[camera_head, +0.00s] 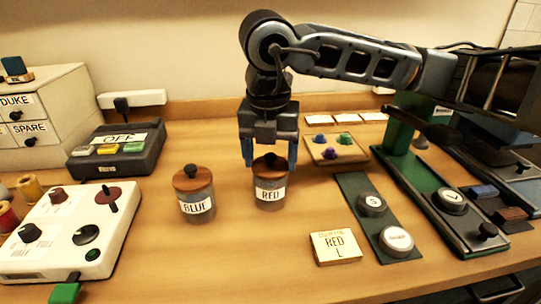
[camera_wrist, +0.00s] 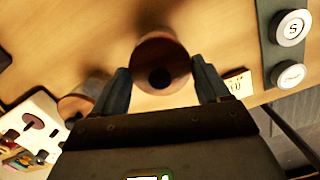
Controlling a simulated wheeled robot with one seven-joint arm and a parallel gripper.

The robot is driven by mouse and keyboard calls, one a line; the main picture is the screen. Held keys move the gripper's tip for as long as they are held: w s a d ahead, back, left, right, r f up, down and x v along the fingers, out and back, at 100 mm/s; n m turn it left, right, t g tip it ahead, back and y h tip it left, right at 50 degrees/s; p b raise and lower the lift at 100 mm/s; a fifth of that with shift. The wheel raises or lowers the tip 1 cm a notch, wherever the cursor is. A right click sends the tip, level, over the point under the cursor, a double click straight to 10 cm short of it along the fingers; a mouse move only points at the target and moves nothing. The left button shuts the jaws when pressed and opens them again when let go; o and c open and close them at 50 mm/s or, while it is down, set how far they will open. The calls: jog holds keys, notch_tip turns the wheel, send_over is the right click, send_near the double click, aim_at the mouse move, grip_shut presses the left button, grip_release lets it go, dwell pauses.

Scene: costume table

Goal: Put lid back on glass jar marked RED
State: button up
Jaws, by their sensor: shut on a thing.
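The glass jar marked RED (camera_head: 270,193) stands upright on the table, below my gripper. Its round wooden lid (camera_head: 267,169) with a dark knob appears level at the jar's mouth; I cannot tell whether it is fully seated. My gripper (camera_head: 270,160) points down and is shut on this lid, with one blue finger on each side. In the wrist view the lid (camera_wrist: 160,52) lies between the fingertips of my gripper (camera_wrist: 163,82) and hides most of the jar.
A lidded jar marked BLUE (camera_head: 196,205) stands close on the left. A card marked RED L (camera_head: 336,247) lies in front right. A green button panel (camera_head: 352,190) and a tray of coloured knobs (camera_head: 330,156) are to the right. A white control box (camera_head: 75,235) is left.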

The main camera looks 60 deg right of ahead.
jog(key=shift+w+a+f, duration=0.1)
jog(key=shift+a, duration=0.1)
jog(key=o, duration=1)
jog(key=shift+r+p, duration=0.65)
jog(key=shift+r, duration=0.85)
jog(key=shift+w+d+r, duration=0.2)
jog(key=shift+w+d, duration=0.1)
jog(key=shift+d, duration=0.25)
jog(key=shift+s+a+r+p, duration=0.1)
jog(key=shift+r+p, duration=0.3)
jog(key=shift+r, duration=0.5)
jog(key=shift+s+a+r+p, duration=0.1)
jog(key=shift+r+p, duration=0.25)
jog(key=shift+r, duration=0.5)
grip_shut()
